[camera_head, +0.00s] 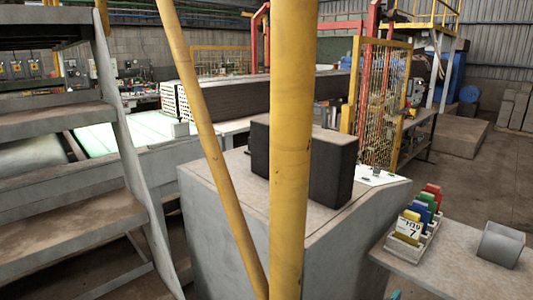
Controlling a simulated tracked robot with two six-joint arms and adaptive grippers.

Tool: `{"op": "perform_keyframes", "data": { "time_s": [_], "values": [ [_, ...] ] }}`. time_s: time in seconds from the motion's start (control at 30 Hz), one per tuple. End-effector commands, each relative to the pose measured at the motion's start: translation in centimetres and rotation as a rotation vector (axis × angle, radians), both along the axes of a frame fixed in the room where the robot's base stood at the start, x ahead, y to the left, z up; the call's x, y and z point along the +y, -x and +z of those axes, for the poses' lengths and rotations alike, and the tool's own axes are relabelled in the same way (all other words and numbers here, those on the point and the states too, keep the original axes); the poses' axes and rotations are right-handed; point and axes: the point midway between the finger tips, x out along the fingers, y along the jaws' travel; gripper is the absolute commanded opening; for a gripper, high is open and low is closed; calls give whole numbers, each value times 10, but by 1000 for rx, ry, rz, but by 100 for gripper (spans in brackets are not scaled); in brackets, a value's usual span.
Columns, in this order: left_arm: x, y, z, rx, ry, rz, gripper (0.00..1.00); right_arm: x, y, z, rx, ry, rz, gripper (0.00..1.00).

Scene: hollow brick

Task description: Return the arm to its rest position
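Neither of my grippers shows in the head view, and no arm of mine can be made out. A grey piece that looks hollow (501,245) lies on the light bench (430,268) at the lower right. A small white rack (413,243) holding several coloured items stands on the same bench, to the left of the grey piece. A small teal bit at the bottom edge is too cut off to identify.
A thick yellow post (293,150) and a thinner slanted yellow bar (210,140) cross the middle close by. Behind them a grey cabinet (225,215) carries dark blocks (333,170). Metal stairs (70,220) fill the left. Open floor (480,175) shows at the right.

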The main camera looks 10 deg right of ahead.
Motion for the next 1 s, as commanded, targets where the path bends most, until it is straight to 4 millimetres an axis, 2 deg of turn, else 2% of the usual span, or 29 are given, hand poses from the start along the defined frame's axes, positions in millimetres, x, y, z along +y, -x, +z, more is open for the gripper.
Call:
{"op": "perform_keyframes", "data": {
  "time_s": [0.23,0.37,0.4,0.5,0.57,0.63,0.7,0.8,0.9,1.0],
  "values": [
    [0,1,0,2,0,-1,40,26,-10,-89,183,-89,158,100],
    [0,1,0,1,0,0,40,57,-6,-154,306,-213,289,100],
    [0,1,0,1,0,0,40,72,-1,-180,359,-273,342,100],
    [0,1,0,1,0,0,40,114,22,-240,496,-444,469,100],
    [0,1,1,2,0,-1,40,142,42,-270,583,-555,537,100],
    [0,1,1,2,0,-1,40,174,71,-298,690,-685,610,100],
    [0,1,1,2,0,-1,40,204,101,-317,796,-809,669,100],
    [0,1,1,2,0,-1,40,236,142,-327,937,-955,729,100],
    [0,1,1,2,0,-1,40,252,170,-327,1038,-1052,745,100],
    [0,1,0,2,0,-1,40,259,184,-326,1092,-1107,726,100]
  ]
}}
